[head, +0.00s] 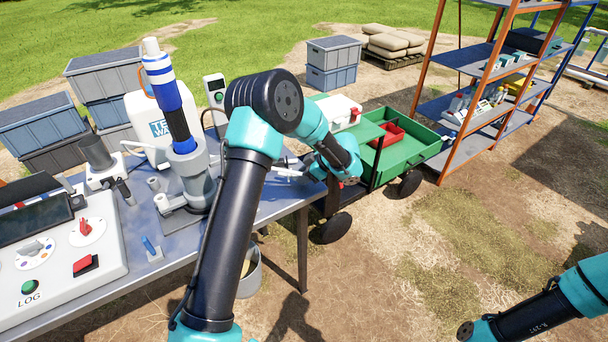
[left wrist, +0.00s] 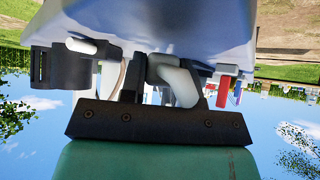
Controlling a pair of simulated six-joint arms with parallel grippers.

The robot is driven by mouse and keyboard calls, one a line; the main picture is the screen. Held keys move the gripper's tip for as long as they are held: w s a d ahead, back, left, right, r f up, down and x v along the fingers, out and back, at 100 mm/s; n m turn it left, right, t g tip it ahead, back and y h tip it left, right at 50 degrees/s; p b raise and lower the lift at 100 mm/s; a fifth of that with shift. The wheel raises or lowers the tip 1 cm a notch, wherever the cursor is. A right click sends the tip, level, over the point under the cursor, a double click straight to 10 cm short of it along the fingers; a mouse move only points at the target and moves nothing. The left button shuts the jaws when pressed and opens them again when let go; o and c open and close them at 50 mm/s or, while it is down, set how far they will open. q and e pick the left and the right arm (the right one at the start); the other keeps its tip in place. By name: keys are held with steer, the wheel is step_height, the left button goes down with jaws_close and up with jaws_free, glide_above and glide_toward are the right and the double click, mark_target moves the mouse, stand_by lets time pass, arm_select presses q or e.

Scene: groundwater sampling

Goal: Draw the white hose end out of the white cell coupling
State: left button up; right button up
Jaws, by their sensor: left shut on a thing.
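My left gripper (head: 308,170) is over the right end of the metal table, largely hidden by its own wrist. In the left wrist view, its dark jaws (left wrist: 158,85) are shut on a bent white hose end (left wrist: 178,82). A dark ring-like part (left wrist: 62,66) with a short white piece (left wrist: 88,46) through it is left of the jaws. I cannot tell the white cell coupling apart for certain, nor whether the hose end sits in it. Of my right arm, only links show at the lower right of the head view; its gripper is out of view.
The metal table (head: 130,258) holds a control panel (head: 60,255), a grey stand with a blue-and-white upright tube (head: 165,90), and a white jug (head: 150,120). A green cart (head: 415,150) stands beyond its right end. A bucket (head: 249,278) is below. Open ground lies right.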

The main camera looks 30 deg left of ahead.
arm_select(q)
steer(key=shift+f, duration=0.7)
stand_by(0.4)
steer(key=shift+f, duration=0.35)
steer(key=shift+s+f, duration=0.15)
steer(key=shift+f, duration=0.15)
steer(key=o, duration=0.9)
steer(key=shift+f, duration=0.15)
steer(key=v, duration=1.2)
steer(key=a+v, duration=0.1)
steer(key=v, duration=0.5)
steer(key=shift+w+d+r, duration=0.2)
steer(key=shift+d+r, duration=0.1)
steer(key=shift+r, duration=0.3)
